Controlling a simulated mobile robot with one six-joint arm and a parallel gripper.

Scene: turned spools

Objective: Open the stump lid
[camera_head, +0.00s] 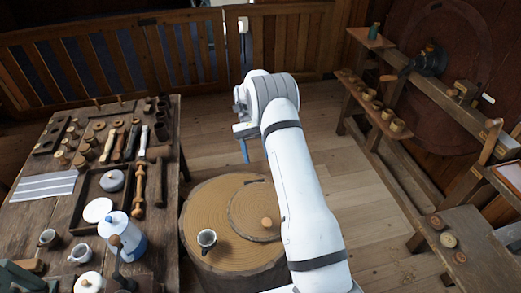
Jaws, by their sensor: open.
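The round tree stump (203,195) stands on the floor in the middle, with a light ringed top. Its round lid (247,199) lies in the right part of the top, outlined by a dark seam, and looks closed. A small wooden knob (266,222) stands on the lid. My white arm hides the lid's right edge. My gripper (244,150) is open and shows in part, with a blue finger pointing down. In the picture it is above the stump's far edge, apart from the lid and knob. I see nothing held in it.
A workbench (30,215) crowded with tools, jugs and a tray is close on the left. A lathe bench (462,105) stands at the right. Floor (215,150) is clear behind the stump.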

